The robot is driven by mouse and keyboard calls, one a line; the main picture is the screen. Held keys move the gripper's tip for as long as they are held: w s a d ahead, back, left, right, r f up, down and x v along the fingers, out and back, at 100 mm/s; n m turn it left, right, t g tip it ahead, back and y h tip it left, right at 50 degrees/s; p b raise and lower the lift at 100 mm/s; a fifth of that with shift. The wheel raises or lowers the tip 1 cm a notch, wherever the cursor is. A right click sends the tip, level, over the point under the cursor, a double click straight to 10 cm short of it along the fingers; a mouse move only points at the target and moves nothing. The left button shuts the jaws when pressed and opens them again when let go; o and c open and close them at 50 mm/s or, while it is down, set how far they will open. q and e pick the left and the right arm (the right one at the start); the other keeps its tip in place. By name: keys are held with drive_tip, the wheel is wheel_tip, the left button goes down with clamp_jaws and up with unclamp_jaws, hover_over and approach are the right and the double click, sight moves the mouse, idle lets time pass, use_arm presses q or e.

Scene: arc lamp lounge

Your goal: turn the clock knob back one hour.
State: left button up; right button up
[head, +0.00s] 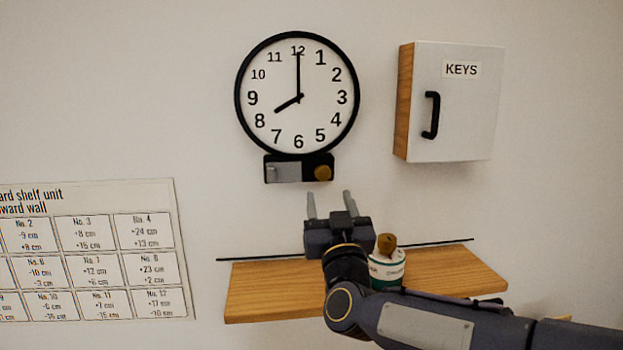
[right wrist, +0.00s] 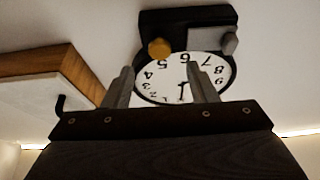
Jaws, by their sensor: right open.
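The round wall clock (head: 318,118) has a black rim and a white face, and its hands show eight o'clock. Under it is a black box (head: 307,176) with a grey plate on the left and a brass-coloured knob (head: 322,173) on the right. In the right wrist view the clock (right wrist: 160,89) appears upside down, with the knob (right wrist: 159,48) beyond and between the fingertips. My right gripper (head: 329,203) is open and empty, its fingers pointing up, below the box and apart from the knob. It also shows in the right wrist view (right wrist: 160,80). My left gripper is not in view.
A white key cabinet (head: 464,105) with a black handle hangs right of the clock. A wooden shelf (head: 262,287) below holds a green and white tin (head: 387,274) with a brown top, close beside my right gripper. A printed chart (head: 88,250) is on the wall at left.

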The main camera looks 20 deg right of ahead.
sight(324, 176)
drive_tip(key=p+x, duration=0.2)
drive_tip(key=x, duration=0.4)
drive_tip(key=shift+w+d, duration=0.1)
drive_tip(key=shift+w, duration=0.2)
drive_tip(key=c, duration=1)
